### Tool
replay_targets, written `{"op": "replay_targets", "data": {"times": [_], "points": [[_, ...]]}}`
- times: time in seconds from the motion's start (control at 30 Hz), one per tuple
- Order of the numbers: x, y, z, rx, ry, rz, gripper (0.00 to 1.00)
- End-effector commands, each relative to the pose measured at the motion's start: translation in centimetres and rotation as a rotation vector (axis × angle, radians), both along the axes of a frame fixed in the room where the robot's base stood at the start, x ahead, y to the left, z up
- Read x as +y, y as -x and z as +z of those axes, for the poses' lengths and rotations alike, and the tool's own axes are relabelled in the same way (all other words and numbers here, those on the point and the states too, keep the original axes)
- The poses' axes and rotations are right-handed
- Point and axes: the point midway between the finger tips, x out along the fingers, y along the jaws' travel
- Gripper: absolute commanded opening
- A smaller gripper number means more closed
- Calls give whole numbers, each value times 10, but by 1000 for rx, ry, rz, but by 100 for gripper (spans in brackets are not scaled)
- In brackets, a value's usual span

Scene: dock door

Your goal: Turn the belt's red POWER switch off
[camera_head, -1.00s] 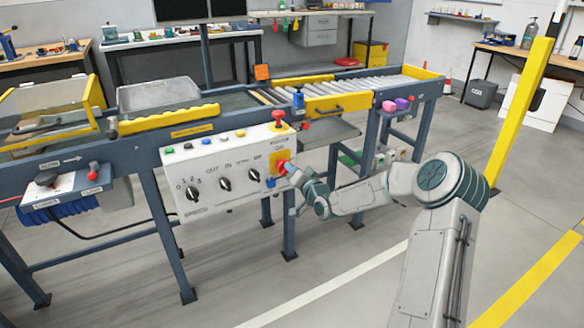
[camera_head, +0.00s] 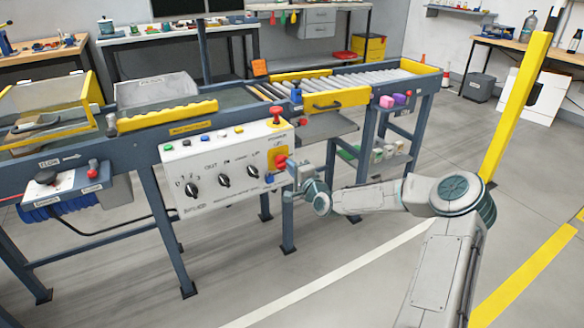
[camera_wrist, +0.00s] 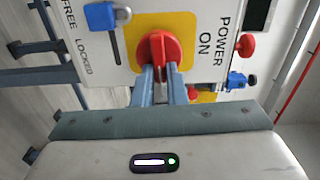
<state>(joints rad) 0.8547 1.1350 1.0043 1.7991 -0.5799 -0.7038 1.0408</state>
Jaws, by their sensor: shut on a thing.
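The red POWER switch (camera_wrist: 158,55) is a round rotary knob on a yellow plate, with "POWER ON" lettering beside it in the wrist view. In the head view the switch (camera_head: 280,162) sits at the right end of the white control panel (camera_head: 215,192). My gripper (camera_wrist: 162,72) is at the knob, its two fingers shut on the knob's raised grip. In the head view my gripper (camera_head: 290,165) reaches the panel from the right. The fingers hide the lower part of the knob.
A red mushroom button (camera_head: 276,114) stands above the panel. Black dials (camera_head: 224,181) line the panel to the left. Open floor lies below and right.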

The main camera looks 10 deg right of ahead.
Motion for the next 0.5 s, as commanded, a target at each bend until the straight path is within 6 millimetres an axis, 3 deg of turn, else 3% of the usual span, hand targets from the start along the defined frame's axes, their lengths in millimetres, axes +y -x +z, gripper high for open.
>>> {"op": "replay_targets", "data": {"times": [0.5], "points": [[1, 0, -1, 17, -50, 1, 0]]}}
